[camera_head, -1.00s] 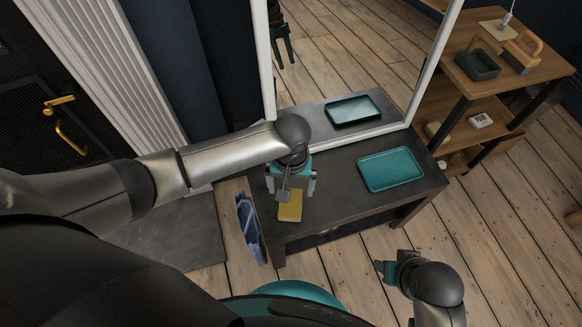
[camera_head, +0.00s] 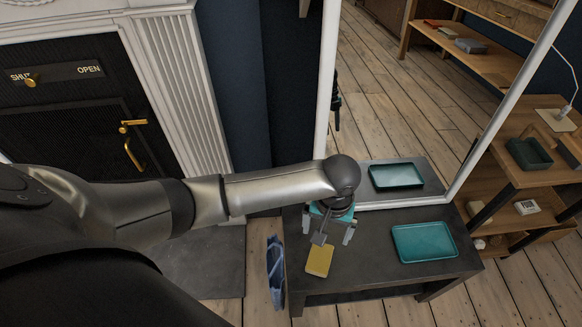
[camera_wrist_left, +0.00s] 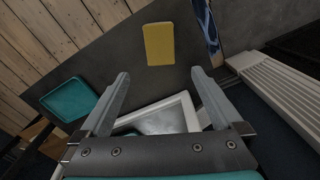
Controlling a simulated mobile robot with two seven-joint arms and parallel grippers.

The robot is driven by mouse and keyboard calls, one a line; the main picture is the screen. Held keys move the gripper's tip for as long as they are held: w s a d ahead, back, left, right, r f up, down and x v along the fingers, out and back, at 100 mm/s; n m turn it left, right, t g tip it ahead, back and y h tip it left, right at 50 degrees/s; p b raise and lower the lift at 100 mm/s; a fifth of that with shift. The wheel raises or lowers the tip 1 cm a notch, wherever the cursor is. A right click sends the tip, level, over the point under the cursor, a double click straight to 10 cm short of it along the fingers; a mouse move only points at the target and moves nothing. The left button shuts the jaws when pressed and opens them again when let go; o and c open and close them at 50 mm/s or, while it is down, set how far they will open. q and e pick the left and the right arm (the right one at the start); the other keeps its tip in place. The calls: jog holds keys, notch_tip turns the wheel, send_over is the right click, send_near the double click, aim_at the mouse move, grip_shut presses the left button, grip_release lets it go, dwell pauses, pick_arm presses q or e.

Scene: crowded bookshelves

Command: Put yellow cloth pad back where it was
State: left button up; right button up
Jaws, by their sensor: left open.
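The yellow cloth pad (camera_head: 319,260) lies flat on the left part of a dark low table (camera_head: 376,267), near its front left. In the left wrist view the pad (camera_wrist_left: 159,44) lies beyond the fingertips, apart from them, with bare table around it. My left gripper (camera_head: 331,232) is above the table just behind the pad. In the left wrist view my left gripper (camera_wrist_left: 160,75) has its two fingers wide apart with nothing between them. My right gripper is not in view now.
A teal tray (camera_head: 424,242) lies on the table's right part. A white-framed mirror (camera_head: 326,90) stands at the table's back edge and reflects the tray. A blue fabric item (camera_head: 275,270) is beside the table's left end. A wooden shelf (camera_head: 528,170) stands at the right.

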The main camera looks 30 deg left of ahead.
pick_arm(q)
jog(key=m+t+h, duration=0.2)
send_over(323, 270)
notch_tip(323, 270, down, 7)
jog(key=shift+r, duration=0.15)
jog(key=shift+m, duration=0.5)
jog(key=s+f, duration=0.1)
jog(key=s+a+f, duration=0.2)
jog(key=shift+s+a+f, duration=0.25)
jog(key=shift+s+f, duration=0.05)
jog(key=shift+s, duration=0.05)
jog(key=s+a+f+m+y, duration=0.1)
jog(key=s+a+f, duration=0.3)
jog(key=s+a, duration=0.2)
jog(key=shift+s+m+y, duration=0.3)
jog(key=shift+s+y, duration=0.1)
jog(key=shift+s, duration=0.45)
